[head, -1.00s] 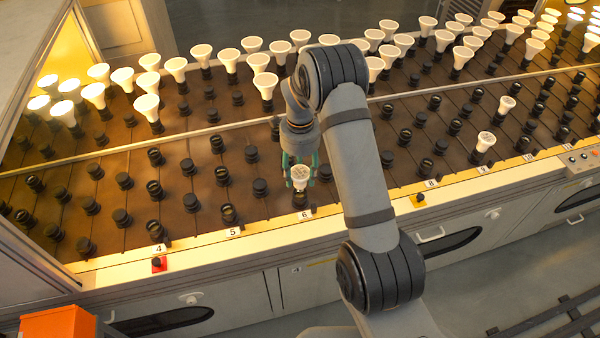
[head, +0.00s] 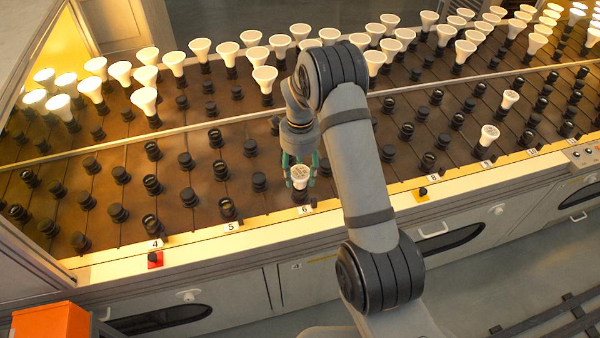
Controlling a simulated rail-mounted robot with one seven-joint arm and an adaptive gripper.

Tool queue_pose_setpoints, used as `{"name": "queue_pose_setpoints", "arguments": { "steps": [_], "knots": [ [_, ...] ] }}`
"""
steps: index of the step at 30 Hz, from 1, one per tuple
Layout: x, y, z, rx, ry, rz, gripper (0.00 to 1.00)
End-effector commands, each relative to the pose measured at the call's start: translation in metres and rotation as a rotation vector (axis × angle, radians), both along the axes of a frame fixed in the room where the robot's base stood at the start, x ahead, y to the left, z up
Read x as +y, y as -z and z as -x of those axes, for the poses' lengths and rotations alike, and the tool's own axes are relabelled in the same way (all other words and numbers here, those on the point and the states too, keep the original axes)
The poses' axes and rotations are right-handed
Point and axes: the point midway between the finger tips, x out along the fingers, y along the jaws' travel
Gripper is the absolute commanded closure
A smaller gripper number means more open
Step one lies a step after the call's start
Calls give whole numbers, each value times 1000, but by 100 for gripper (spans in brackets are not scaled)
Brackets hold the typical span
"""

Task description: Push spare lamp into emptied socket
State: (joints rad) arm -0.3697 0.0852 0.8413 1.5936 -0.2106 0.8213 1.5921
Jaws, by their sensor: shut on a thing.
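My gripper (head: 300,170) reaches down in the head view, near the front edge of the rack above the label 6. Its greenish fingers are shut on a white lamp (head: 300,179), one on each side. The lamp is upright with its flat face up. A dark socket (head: 300,197) shows directly below the lamp. Whether the lamp's base is seated in it or just above it cannot be told at this size.
Rows of dark, lampless sockets (head: 227,208) surround the gripper. Many white lamps stand in the back rows (head: 264,78). Two lamps stand to the right, one near label 9 (head: 489,135). A red button (head: 155,258) and a yellow-based button (head: 422,193) sit on the front ledge.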

Motion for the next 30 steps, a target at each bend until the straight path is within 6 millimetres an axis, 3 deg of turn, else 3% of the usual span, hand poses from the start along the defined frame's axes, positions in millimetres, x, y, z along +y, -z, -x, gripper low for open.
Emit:
{"name": "queue_pose_setpoints", "arguments": {
  "steps": [2, 3, 13, 23, 30],
  "knots": [
    [0, 4, 0, 0, 0, 0, 82],
    [0, 2, 0, -1, 0, 0, 53],
    [0, 2, 0, 0, 0, 0, 34],
    [0, -1, 0, -1, 0, 0, 34],
    [1, -37, -2, -6, 0, -2, 34]
  ]
}}
